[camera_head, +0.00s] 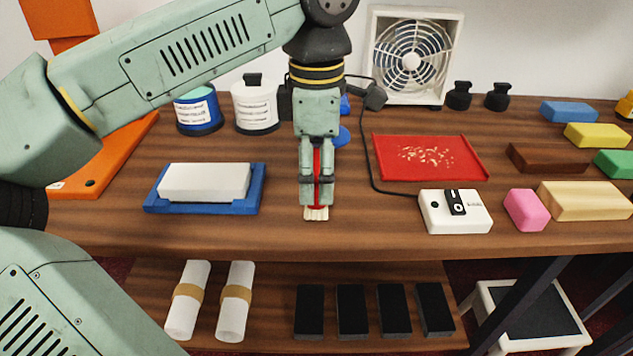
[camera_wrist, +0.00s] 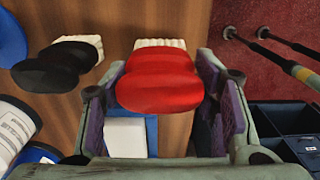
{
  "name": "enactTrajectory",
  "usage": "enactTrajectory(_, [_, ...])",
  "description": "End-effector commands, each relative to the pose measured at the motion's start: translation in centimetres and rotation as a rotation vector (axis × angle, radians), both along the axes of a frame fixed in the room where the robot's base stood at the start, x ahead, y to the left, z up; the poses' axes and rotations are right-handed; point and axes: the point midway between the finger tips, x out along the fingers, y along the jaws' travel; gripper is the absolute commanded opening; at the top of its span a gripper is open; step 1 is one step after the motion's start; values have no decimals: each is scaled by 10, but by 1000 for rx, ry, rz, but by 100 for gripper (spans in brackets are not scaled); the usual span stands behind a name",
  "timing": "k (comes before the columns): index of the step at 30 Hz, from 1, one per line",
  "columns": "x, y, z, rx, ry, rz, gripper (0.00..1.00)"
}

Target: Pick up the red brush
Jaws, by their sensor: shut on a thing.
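The red brush (camera_head: 317,170) is upright between the fingers of my gripper (camera_head: 317,190), with its pale bristles pointing down at the counter. My gripper is shut on it. Whether the bristles touch the wood or hang just above it, I cannot tell. In the wrist view the red brush (camera_wrist: 160,82) shows its rounded red top between the two fingers, with pale bristles behind it. My fingers hide part of its handle in the head view.
A white block on a blue tray (camera_head: 152,205) lies left of my gripper. A red tray (camera_head: 475,170) with crumbs and a white device (camera_head: 440,217) lie right. A black brush (camera_wrist: 50,70) stands nearby. A cable (camera_head: 371,165) runs just right of my gripper.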

Motion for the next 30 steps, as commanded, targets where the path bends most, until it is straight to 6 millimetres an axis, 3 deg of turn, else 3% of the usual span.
enactTrajectory(2, [0, 0, 13, -2, -2, 0, 27])
enactTrajectory(18, [-120, 65, 21, -1, -1, 4, 27])
enactTrajectory(24, [-137, 74, 25, 0, 0, 2, 27])
enactTrajectory(30, [-141, 76, 25, 0, 0, -1, 27])
